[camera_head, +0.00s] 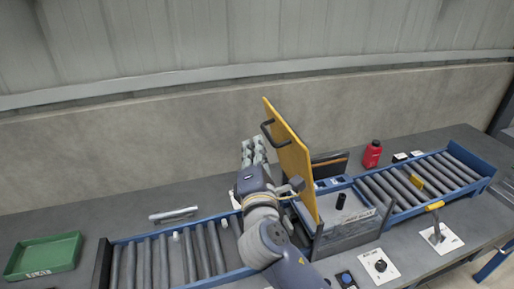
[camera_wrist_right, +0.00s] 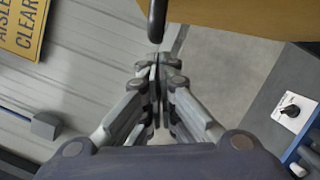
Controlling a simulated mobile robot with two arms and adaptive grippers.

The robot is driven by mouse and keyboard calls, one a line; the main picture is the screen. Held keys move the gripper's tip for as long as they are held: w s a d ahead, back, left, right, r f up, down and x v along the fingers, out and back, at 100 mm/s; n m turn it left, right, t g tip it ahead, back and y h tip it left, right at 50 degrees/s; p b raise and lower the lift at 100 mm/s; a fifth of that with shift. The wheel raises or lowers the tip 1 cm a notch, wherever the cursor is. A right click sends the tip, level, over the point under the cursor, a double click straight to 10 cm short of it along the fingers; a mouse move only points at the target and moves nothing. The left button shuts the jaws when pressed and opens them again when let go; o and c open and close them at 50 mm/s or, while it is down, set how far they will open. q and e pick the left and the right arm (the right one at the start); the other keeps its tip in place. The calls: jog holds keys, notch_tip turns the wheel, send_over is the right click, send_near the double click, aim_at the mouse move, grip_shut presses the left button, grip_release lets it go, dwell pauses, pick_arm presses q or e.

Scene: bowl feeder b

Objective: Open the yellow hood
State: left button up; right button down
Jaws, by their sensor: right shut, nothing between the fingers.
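The yellow hood (camera_head: 292,160) stands steeply raised, slightly tilted, over the left side of the grey box (camera_head: 347,236). Its black handle (camera_head: 267,134) is on the face turned to the left. My right gripper (camera_head: 253,146) is just left of the hood, below and beside the handle, partly hidden by my wrist. In the right wrist view its fingers (camera_wrist_right: 158,75) are shut and empty. The handle (camera_wrist_right: 157,22) shows just beyond the fingertips, and the hood (camera_wrist_right: 245,15) fills the upper right; whether they touch is unclear. My left gripper is not in view.
The box is open at the top, with a black cylinder (camera_head: 341,201) inside. Roller conveyors (camera_head: 190,252) run left and right of it.

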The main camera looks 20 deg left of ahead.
aim_at(270, 140)
jog(key=w+d+r+m+p, duration=0.2)
jog(key=d+p, duration=0.1)
jog(key=shift+r, duration=0.15)
jog(key=shift+w+d+r, duration=0.1)
jog(key=shift+w+d, duration=0.05)
jog(key=shift+d, duration=0.25)
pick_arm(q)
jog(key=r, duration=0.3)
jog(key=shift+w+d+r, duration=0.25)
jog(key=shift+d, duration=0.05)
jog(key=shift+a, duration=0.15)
pick_arm(e)
jog(key=shift+w, duration=0.1)
